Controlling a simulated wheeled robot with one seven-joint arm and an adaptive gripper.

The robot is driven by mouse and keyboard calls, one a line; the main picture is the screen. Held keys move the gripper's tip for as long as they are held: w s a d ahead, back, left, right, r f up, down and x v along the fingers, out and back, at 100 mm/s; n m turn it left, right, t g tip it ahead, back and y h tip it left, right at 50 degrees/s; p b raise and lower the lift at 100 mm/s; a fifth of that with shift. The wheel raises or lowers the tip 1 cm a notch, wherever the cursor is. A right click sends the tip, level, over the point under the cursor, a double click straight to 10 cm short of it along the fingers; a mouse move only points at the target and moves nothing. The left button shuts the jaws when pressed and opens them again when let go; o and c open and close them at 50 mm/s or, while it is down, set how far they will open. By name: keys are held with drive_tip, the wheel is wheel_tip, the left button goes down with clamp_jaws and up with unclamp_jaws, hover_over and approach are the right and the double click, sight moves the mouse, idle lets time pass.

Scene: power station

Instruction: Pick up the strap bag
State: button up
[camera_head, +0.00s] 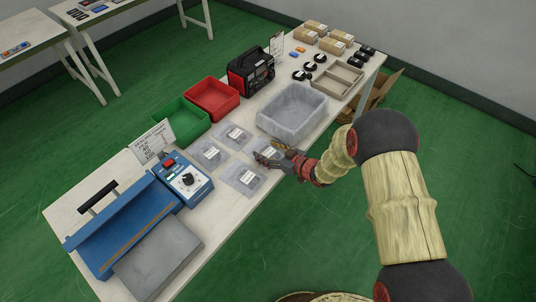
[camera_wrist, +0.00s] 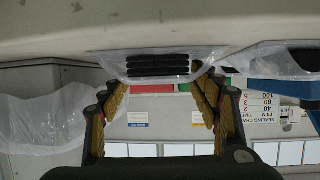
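A clear plastic bag with black strips inside, which looks like the strap bag (camera_wrist: 157,65), lies on the table between the fingertips of my gripper (camera_wrist: 160,88) in the upside-down wrist view. The fingers are spread, one on each side of the bag, with a gap showing. In the head view my gripper (camera_head: 268,158) is low over the table's front edge, at a clear bag (camera_head: 268,151) that it partly hides. I cannot tell from the frames whether a fingertip touches the bag.
Other clear labelled bags (camera_head: 245,177) lie close by on the left, on the table (camera_head: 213,213). A grey translucent tub (camera_head: 291,109) stands close behind on the right. Red (camera_head: 211,98) and green (camera_head: 180,124) bins line the back edge. A blue sealer (camera_head: 130,221) stands at left.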

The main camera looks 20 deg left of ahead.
drive_tip(key=shift+s, duration=0.1)
drive_tip(key=c, duration=1)
